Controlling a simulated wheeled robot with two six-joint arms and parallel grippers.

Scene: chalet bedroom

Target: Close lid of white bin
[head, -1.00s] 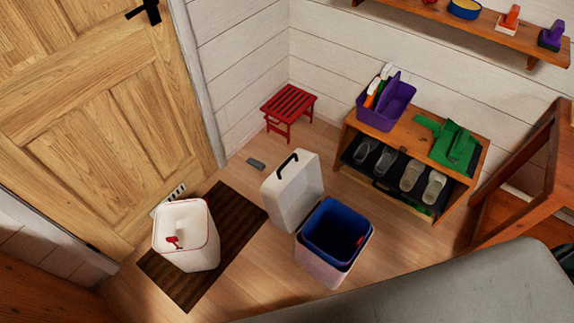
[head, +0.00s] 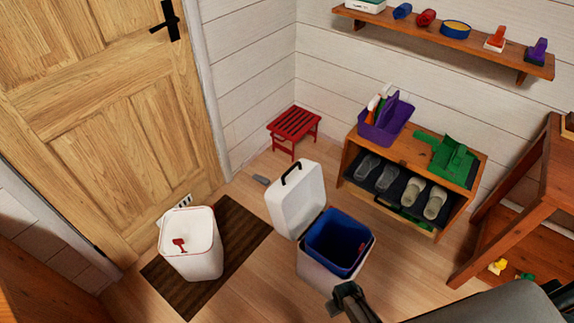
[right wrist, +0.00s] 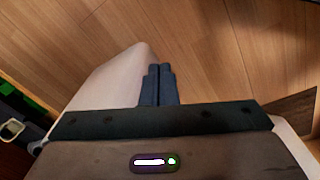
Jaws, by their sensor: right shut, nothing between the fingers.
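The white bin (head: 318,272) stands on the wood floor, right of centre in the head view. Its white lid (head: 296,203) is open, standing nearly upright at the bin's left back side, with a black handle on it. A blue liner (head: 338,243) shows inside the bin. My right gripper (head: 350,296) is dark and sits just in front of the bin at the bottom of the head view. In the right wrist view its fingers (right wrist: 158,84) are shut and empty, beside a pale surface that is probably the bin. My left gripper is out of view.
A red stool (head: 293,124) is behind the lid. A shoe bench (head: 400,149) with a purple caddy (head: 383,121) stands behind right.

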